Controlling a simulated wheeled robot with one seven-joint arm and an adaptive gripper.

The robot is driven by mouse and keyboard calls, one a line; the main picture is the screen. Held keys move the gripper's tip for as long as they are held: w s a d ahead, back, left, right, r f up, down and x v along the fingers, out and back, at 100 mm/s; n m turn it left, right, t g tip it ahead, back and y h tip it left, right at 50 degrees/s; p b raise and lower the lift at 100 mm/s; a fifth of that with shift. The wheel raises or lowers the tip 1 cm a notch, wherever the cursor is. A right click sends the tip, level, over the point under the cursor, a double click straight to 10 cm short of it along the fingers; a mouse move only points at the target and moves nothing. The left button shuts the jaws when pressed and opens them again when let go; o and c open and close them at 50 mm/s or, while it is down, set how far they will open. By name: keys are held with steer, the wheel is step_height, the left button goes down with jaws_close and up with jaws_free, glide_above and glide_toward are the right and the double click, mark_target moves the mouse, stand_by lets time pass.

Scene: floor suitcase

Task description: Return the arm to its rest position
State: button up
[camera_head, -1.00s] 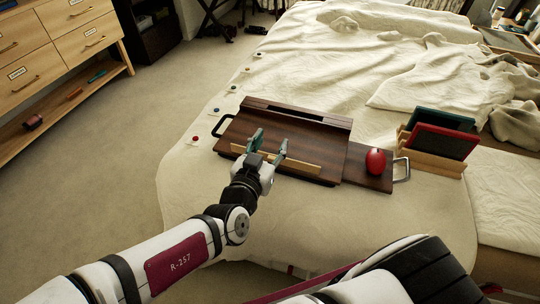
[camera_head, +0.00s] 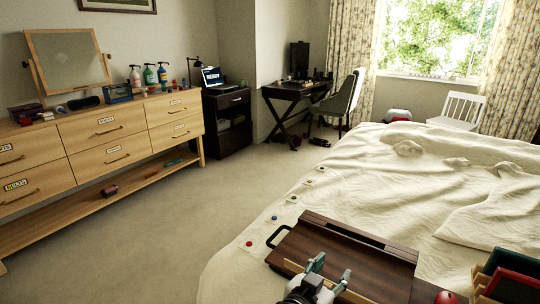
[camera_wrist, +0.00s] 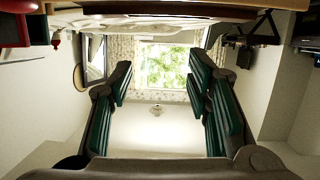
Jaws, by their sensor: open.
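My gripper (camera_head: 329,272) is low in the head view, its two green-padded fingers spread apart. It appears in front of the dark wooden board (camera_head: 345,245) on the bed; the gap between them is hard to judge. The rest of my arm is cut off by the bottom edge. In the wrist view my gripper (camera_wrist: 158,88) is open, with nothing between the green pads. That view is upside down and looks out toward the bright window (camera_wrist: 165,66).
The bed (camera_head: 360,170) fills the right side. A red object (camera_head: 447,297) and upright green and red panels (camera_head: 512,268) stand at the lower right. A wooden dresser (camera_head: 105,140) lines the left wall. Carpet between dresser and bed (camera_head: 180,230) is clear.

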steer(key=s+f+g, duration=0.1)
steer(key=f, duration=0.1)
steer(key=s+f+g+y, duration=0.1)
steer(key=f, duration=0.1)
steer(key=s+f+g+y, duration=0.1)
steer(key=f+g, duration=0.1)
steer(key=shift+f, duration=0.2)
steer(key=s+a+g+y, duration=0.1)
steer(key=s+a+f+g+y, duration=0.2)
steer(key=shift+s+a+f+g+y, duration=0.25)
steer(key=shift+a+g+y, duration=0.05)
steer(key=s+a+r+n+g+y, duration=0.2)
steer(key=s+a+r+y, duration=0.15)
steer(key=r, duration=0.25)
steer(key=s+a+r+n+g+y, duration=0.1)
steer(key=s+a+r+y, duration=0.25)
steer(key=r, duration=0.25)
steer(key=s+d+r+n+h, duration=0.3)
steer(key=s+d+r+n, duration=0.2)
steer(key=s+d+r, duration=0.95)
step_height(320, 180, up, 18)
steer(key=w+t+p, duration=0.1)
steer(key=t+p, duration=0.2)
steer(key=p, duration=1.3)
steer(key=shift+a, duration=0.4)
steer(key=shift+f, duration=0.1)
